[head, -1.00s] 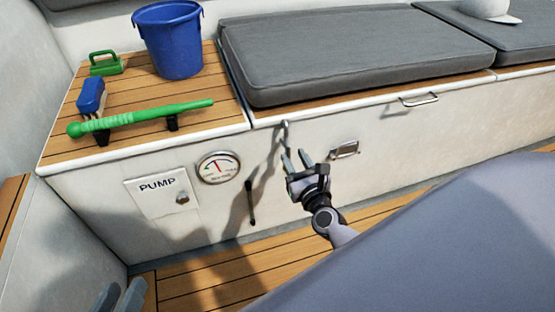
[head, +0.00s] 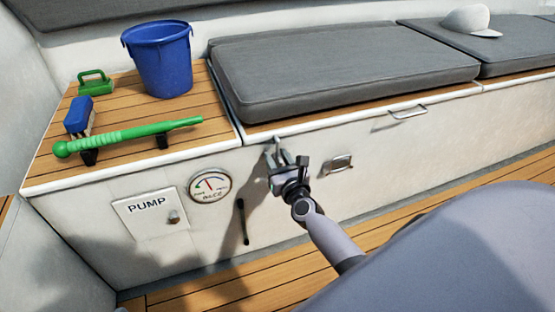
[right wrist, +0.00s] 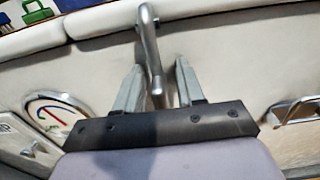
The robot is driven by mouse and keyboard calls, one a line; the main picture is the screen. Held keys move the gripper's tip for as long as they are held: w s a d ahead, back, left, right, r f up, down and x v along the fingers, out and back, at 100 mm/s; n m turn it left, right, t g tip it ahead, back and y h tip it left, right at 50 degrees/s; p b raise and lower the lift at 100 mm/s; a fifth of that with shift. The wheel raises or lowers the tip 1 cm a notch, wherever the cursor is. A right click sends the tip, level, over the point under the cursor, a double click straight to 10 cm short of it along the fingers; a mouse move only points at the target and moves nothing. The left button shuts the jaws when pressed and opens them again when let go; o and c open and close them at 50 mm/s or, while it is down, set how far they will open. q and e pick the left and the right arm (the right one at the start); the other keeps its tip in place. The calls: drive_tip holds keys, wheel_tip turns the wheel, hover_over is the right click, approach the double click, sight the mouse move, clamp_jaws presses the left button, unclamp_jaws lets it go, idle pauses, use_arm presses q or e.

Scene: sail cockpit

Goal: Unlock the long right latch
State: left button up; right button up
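The long metal latch (right wrist: 149,45) hangs from the locker's top edge below the grey cushion. In the right wrist view it runs down between my two fingers, with a gap showing on each side. In the head view only its upper part (head: 277,141) shows above my right gripper (head: 280,155), which hides the rest. The right gripper is open, with its fingers (right wrist: 157,68) on either side of the latch. My left gripper is out of view.
A recessed metal catch (head: 338,165) is right of the gripper, and a bar handle (head: 408,111) is farther right. A gauge (head: 209,187), a PUMP panel (head: 150,213) and a black lever (head: 241,221) are to the left. A blue bucket (head: 160,62) stands on top.

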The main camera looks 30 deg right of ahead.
clamp_jaws()
